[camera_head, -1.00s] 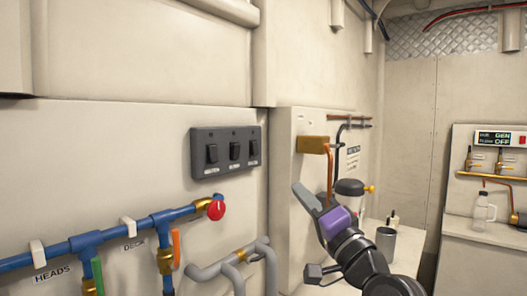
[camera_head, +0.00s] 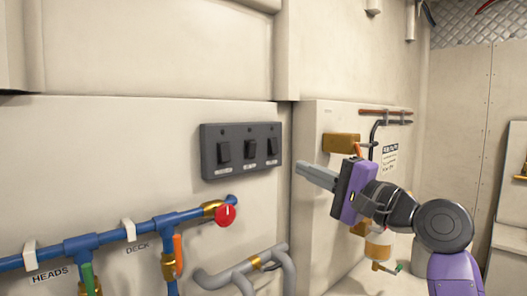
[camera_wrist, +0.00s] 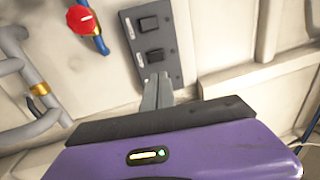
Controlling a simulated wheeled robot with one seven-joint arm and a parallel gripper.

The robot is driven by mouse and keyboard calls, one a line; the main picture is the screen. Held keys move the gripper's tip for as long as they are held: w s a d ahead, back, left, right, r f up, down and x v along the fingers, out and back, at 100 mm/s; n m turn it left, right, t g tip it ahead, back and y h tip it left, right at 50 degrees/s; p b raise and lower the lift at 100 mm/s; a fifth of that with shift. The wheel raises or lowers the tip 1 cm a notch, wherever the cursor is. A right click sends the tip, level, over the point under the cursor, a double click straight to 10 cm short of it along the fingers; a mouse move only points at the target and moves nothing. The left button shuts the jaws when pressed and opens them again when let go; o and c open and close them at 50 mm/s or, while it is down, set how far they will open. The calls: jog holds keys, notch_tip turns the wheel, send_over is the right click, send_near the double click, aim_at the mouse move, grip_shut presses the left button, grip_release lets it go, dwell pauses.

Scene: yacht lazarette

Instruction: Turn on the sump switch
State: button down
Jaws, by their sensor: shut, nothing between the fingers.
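A dark grey switch panel (camera_head: 236,171) with three rocker switches is fixed to the cream wall. I see a left switch (camera_head: 224,152), a middle switch (camera_head: 250,149) and a right switch (camera_head: 272,146); the labels under them are too small to read, so I cannot tell which is the sump switch. My gripper (camera_head: 299,169) is shut and empty, pointing left, just right of and slightly below the panel. In the wrist view, two switches show on the panel (camera_wrist: 175,30), and my gripper's fingertips (camera_wrist: 158,77) cover its near end, hiding the third switch.
Blue pipes (camera_head: 190,215) with a red knob (camera_head: 225,215) run below the panel. Grey pipes (camera_head: 240,272) stand at the bottom. A brown box (camera_head: 341,143) and a copper pipe (camera_head: 385,113) are on the wall section behind my gripper. The wall above the panel is clear.

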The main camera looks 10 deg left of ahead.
aim_at(254, 146)
jog(key=p+x, duration=0.4)
jog(key=x, duration=0.9)
jog(key=shift+r, duration=0.1)
jog(key=shift+w+a, duration=0.3)
jog(key=shift+a, duration=0.1)
